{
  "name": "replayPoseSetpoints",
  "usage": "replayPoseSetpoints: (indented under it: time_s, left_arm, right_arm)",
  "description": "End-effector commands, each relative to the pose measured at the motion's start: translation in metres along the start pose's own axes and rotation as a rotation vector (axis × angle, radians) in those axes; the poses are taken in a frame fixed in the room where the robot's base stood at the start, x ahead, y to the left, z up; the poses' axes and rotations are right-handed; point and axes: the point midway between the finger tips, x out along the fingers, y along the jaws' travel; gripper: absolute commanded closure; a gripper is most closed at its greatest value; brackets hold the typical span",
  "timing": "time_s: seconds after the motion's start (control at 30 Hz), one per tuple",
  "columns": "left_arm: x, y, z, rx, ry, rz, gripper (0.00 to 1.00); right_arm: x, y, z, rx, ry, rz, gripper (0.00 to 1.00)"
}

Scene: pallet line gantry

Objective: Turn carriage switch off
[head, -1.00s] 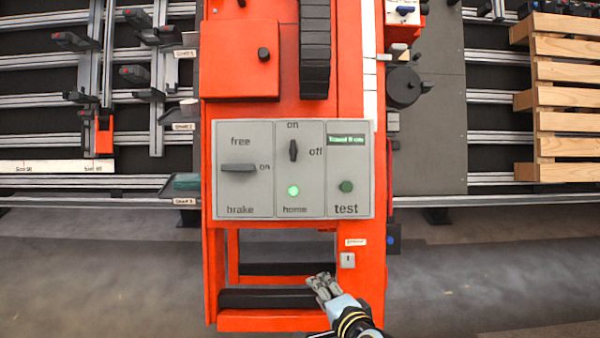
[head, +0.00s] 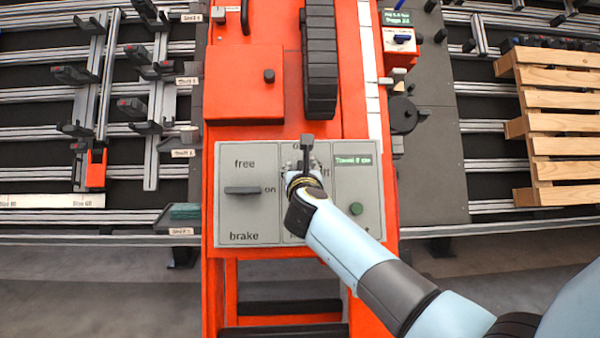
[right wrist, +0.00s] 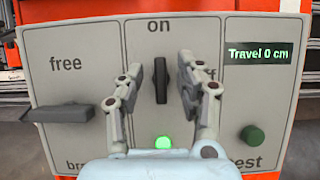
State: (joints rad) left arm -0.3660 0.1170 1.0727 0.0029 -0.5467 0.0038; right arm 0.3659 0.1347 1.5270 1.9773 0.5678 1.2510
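The carriage switch is a black knob (right wrist: 161,80) on the middle section of the grey control panel (right wrist: 60,30). In the right wrist view it stands upright, in line with the "on" label above it; the "off" label to its right is partly hidden by a finger. My right gripper (right wrist: 156,75) is open, with one finger on each side of the knob; I cannot tell whether either finger touches it. In the head view my right gripper (head: 305,165) covers the middle of the panel. My left gripper is not in view.
Left of the knob is the brake lever (right wrist: 60,113), lying level. A green light (right wrist: 163,142) glows below the knob, and a green test button (right wrist: 252,135) sits at the right. The display (right wrist: 258,52) reads "Travel 0 cm". A wooden pallet (head: 560,120) stands at the right.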

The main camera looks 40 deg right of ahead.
Motion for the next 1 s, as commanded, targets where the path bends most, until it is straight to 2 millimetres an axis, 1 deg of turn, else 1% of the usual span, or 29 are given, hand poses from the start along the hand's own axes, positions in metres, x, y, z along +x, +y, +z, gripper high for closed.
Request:
replayPoseSetpoints:
  time_s: [0.03,0.1,0.2,0.47,0.73,0.77,1.0]
  left_arm:
    - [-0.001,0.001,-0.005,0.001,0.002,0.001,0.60]
    - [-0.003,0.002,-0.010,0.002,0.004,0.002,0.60]
    - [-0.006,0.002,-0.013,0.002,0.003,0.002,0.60]
    - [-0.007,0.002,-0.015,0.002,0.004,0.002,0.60]
    - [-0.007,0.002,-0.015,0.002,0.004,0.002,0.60]
    - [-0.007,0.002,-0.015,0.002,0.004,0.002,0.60]
    - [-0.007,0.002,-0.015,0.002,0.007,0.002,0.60]
  right_arm:
    - [0.007,0.000,-0.002,-0.001,0.000,0.000,0.63]
    - [0.013,0.000,-0.002,-0.001,0.001,0.001,0.63]
    - [0.017,0.000,-0.001,-0.001,0.001,0.000,0.63]
    - [0.018,0.000,0.000,-0.001,0.001,0.000,0.63]
    - [0.018,0.000,0.000,-0.001,0.001,0.000,0.99]
    - [0.018,0.000,0.000,-0.001,0.001,0.000,1.00]
    - [0.018,0.000,0.000,-0.004,0.001,0.002,1.00]
